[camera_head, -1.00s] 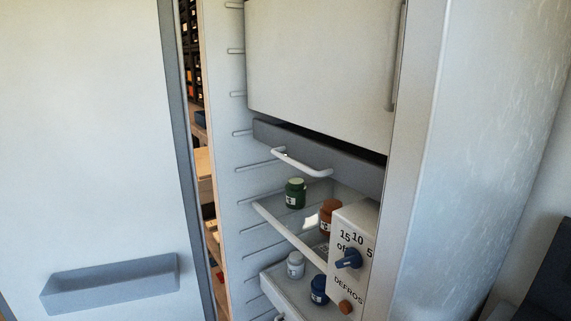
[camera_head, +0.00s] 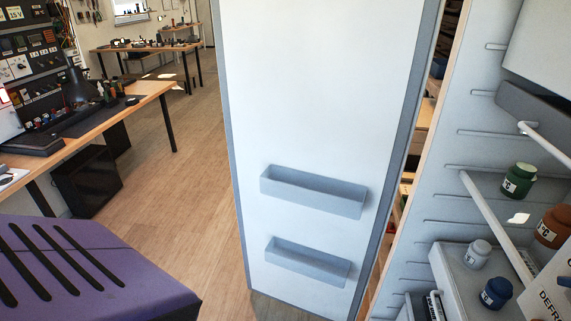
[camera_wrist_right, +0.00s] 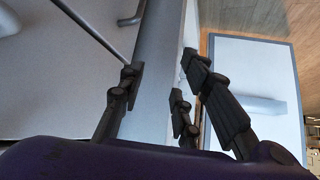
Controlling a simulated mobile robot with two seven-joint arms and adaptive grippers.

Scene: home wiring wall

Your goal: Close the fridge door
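The fridge door (camera_head: 320,115) stands wide open in the middle of the head view, its inner side with two grey bins facing me. The open fridge interior (camera_head: 460,150) is to its right. In the right wrist view, my right gripper (camera_wrist_right: 158,95) is open, its black fingers spread and holding nothing that I can see. A pale upright edge lies behind and between the fingers; I cannot tell whether they touch it. A white panel with a dark border, apparently the door (camera_wrist_right: 270,75), is beyond the right fingers. My left gripper is in neither current view.
Inside the fridge are a green jar (camera_head: 518,181), a brown jar (camera_head: 553,226), a white jar (camera_head: 477,254) and a blue jar (camera_head: 495,293) on shelves. A workbench (camera_head: 150,92) stands at left. Wooden floor (camera_head: 180,180) is clear between bench and door.

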